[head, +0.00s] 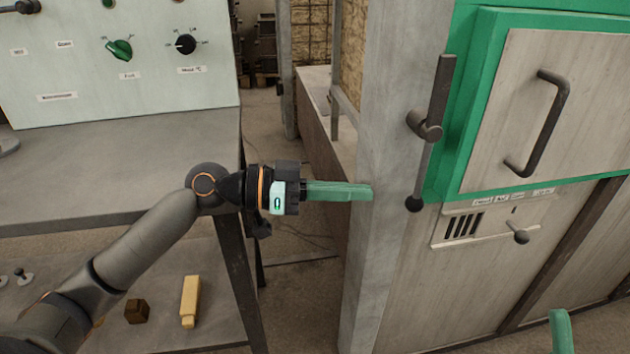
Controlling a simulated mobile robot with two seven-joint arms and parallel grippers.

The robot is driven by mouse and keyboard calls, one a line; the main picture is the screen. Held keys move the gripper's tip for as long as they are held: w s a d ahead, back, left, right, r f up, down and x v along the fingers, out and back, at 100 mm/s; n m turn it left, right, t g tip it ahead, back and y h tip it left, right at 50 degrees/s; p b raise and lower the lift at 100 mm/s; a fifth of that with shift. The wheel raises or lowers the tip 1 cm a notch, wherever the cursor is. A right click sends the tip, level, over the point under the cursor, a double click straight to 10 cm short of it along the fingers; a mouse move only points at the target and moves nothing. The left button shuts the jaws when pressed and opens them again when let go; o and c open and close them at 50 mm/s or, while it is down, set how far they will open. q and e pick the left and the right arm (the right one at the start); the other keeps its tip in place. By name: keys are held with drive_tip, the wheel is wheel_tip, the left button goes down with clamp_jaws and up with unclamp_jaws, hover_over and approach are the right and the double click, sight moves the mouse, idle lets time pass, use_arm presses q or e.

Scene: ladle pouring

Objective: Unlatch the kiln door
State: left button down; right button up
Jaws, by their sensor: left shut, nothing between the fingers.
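The kiln door (505,130) is a pale panel in a green frame at the right, with a dark bar handle (553,118); it looks closed. At its left edge a dark latch lever (437,92) stands nearly upright on a round pivot, with a black ball (414,204) at its lower end. My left gripper (368,192) has its green fingers shut and empty, pointing right. In the picture its tips end a little left of the ball, over the grey kiln post; I cannot tell the depth gap. A green fingertip of my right gripper (562,332) shows at the bottom right; the rest is hidden.
A control panel (95,85) with knobs stands on a grey bench (120,150) at the left. Below lie a yellow block (190,300) and a brown block (136,312). A small knob (519,236) sticks out below the door.

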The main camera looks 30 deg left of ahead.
use_arm(q)
drive_tip(key=v, duration=0.6)
drive_tip(key=shift+r, duration=0.2)
drive_tip(key=shift+s, duration=0.1)
